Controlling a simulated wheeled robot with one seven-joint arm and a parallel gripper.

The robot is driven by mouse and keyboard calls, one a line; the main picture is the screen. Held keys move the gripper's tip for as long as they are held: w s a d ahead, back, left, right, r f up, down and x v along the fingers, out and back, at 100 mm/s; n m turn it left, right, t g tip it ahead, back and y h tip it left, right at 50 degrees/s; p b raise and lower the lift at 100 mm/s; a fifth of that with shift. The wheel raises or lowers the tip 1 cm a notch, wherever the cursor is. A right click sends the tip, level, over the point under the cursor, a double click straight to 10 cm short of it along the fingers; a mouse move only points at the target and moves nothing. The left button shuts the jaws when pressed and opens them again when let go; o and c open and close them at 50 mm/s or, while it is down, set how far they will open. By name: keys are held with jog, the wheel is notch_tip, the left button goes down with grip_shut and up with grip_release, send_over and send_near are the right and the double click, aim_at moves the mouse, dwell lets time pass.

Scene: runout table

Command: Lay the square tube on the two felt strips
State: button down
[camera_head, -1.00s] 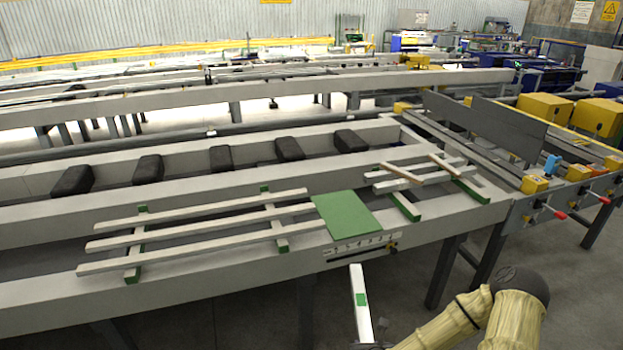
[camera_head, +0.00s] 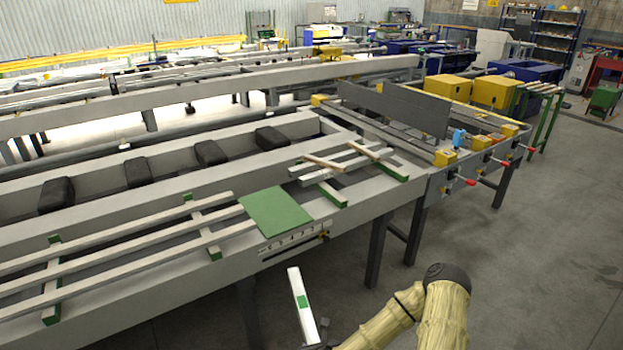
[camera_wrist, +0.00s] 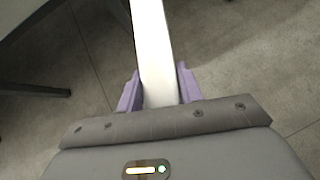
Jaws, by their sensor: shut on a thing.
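My gripper (camera_head: 318,344) is at the bottom of the head view, in front of the table, and is shut on a white square tube (camera_head: 300,293) with a green patch. In the wrist view, the purple fingers of my gripper (camera_wrist: 159,90) close on both sides of the white tube (camera_wrist: 152,45). The tube is held clear of the table. Which pair is the felt is unclear.
A green mat (camera_head: 275,212) lies between the two groups on the long grey table (camera_head: 250,250). Two wooden slats (camera_head: 325,162) cross the short tubes. Black blocks (camera_head: 141,171) stand in the table's trough. Open floor (camera_head: 540,240) is on the right.

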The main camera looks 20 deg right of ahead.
notch_tip(320, 180, down, 6)
jog(key=s, duration=0.2)
jog(key=shift+a, duration=0.15)
